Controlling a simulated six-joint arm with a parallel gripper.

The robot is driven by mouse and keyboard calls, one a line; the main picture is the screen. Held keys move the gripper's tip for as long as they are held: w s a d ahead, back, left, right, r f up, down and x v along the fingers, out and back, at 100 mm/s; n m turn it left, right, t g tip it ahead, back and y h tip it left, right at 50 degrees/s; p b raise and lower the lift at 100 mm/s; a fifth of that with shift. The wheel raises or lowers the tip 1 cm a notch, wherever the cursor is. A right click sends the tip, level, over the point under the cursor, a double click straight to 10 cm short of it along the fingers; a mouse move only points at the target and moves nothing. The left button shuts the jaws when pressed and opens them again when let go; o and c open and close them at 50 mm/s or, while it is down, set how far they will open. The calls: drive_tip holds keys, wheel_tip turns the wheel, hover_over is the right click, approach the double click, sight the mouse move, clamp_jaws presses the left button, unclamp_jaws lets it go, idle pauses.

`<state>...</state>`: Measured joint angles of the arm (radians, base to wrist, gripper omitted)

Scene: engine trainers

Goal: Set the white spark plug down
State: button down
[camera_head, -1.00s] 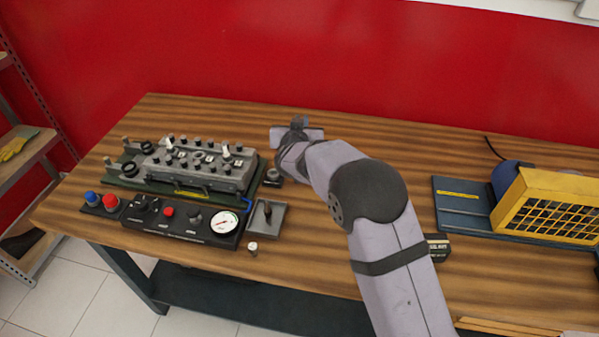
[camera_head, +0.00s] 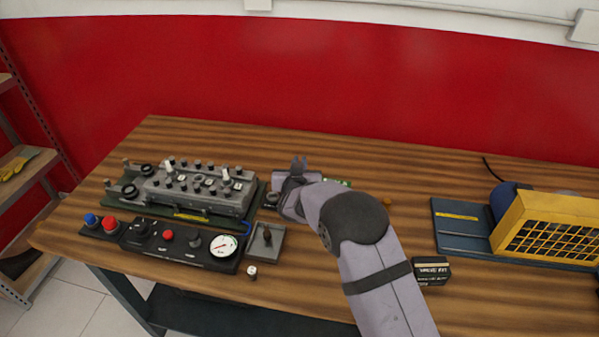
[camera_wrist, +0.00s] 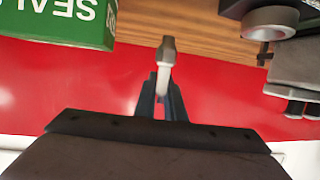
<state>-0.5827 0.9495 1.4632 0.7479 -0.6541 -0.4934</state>
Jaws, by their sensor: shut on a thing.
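The white spark plug (camera_wrist: 163,72) is held in my gripper (camera_wrist: 162,100); the wrist view shows its dark metal end and white body sticking out from between the fingers. My gripper is shut on it. The spark plug cannot be made out in the head view.
A green box (camera_wrist: 65,20) lettered "SEAL" is close in the wrist view. A grey tray (camera_head: 277,246) with a dark part and a small white-topped cylinder (camera_head: 252,272) stand at front.

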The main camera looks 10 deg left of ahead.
drive_tip(key=shift+f+p, duration=0.3)
drive_tip(key=shift+f, duration=1.5)
drive_tip(key=shift+f, duration=0.2)
drive_tip(key=c, duration=1.8)
unclamp_jaws()
drive_tip(key=shift+c, duration=0.2)
drive_tip(key=shift+s+r, duration=0.1)
drive_tip(key=shift+r, duration=0.1)
drive_tip(key=b+v, duration=0.2)
drive_tip(key=v, duration=1)
